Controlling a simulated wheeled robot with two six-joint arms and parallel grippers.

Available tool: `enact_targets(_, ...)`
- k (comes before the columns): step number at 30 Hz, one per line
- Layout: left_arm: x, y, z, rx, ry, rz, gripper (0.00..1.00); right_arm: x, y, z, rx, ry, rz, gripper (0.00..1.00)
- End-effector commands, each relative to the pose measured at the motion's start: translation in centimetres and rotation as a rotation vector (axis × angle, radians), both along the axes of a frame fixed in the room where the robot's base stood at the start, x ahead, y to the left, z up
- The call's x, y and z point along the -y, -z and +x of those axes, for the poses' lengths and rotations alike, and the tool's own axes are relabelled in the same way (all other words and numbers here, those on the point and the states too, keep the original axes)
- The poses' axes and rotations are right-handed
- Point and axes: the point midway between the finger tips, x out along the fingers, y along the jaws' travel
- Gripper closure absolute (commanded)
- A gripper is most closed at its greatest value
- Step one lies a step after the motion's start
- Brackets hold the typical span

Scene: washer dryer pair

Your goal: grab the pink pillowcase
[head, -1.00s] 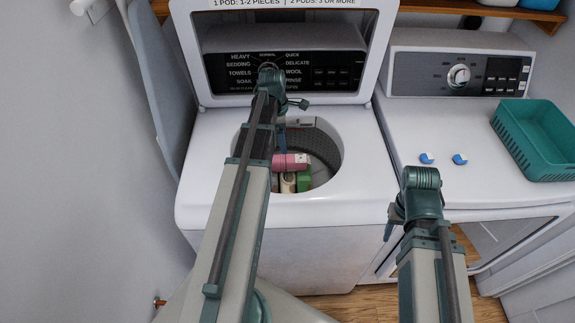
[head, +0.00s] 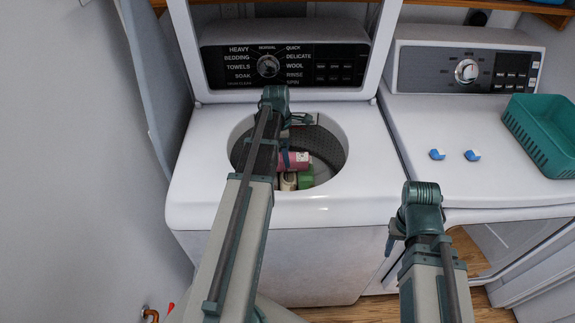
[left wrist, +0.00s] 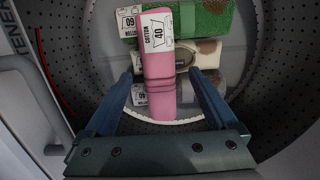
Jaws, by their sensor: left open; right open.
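The pink pillowcase (head: 293,160) is a rolled bundle inside the washer drum. In the left wrist view the pink pillowcase (left wrist: 158,65) lies lengthwise, with a white tag reading COTTON 40. My left gripper (left wrist: 170,85) is open above the drum, its two fingers to either side of the pillowcase's near part; I cannot tell how far above it they are. In the head view my left gripper (head: 285,150) is partly hidden by its own arm. My right gripper (head: 393,240) hangs open and empty in front of the machines.
A green bundle (left wrist: 207,18) and a cream-brown bundle (left wrist: 207,52) lie beside the pillowcase, with a grey one (left wrist: 205,90) partly under it. The washer rim (head: 330,205) surrounds the drum, with its raised lid behind. A teal basket (head: 545,140) and two blue-white pods (head: 455,155) sit on the dryer.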

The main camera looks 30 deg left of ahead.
Motion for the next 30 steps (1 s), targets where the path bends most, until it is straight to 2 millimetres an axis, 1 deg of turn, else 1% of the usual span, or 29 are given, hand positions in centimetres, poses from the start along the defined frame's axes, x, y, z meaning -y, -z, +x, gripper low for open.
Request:
enact_targets(1, 0.0, 1.3, 0.1, 0.000, 0.000, 0.000, 0.09, 0.0, 1.3, 0.0, 0.000, 0.000, 0.000, 0.50)
enact_targets(7, 0.2, 3.5, 0.3, 0.000, 0.000, 0.000, 0.09, 0.0, 3.5, 0.0, 0.000, 0.000, 0.000, 0.50)
enact_targets(10, 0.3, 3.8, 0.3, 0.000, 0.000, 0.000, 0.09, 0.0, 3.8, 0.0, 0.000, 0.000, 0.000, 0.50)
enact_targets(16, 0.3, 3.6, 0.3, 0.000, 0.000, 0.000, 0.09, 0.0, 3.6, 0.0, 0.000, 0.000, 0.000, 0.50)
enact_targets(17, 0.3, 3.6, 0.3, 0.000, 0.000, 0.000, 0.11, 0.0, 3.6, 0.0, 0.000, 0.000, 0.000, 0.50)
enact_targets(21, 0.3, 3.6, 0.3, 0.000, 0.000, 0.000, 0.36, 0.0, 3.6, 0.0, 0.000, 0.000, 0.000, 0.50)
enact_targets(29, 0.3, 3.6, 0.3, 0.000, 0.000, 0.000, 0.83, 0.0, 3.6, 0.0, 0.000, 0.000, 0.000, 0.50)
enact_targets(30, 0.2, 3.6, 0.3, 0.000, 0.000, 0.000, 0.90, 0.0, 3.6, 0.0, 0.000, 0.000, 0.000, 0.50)
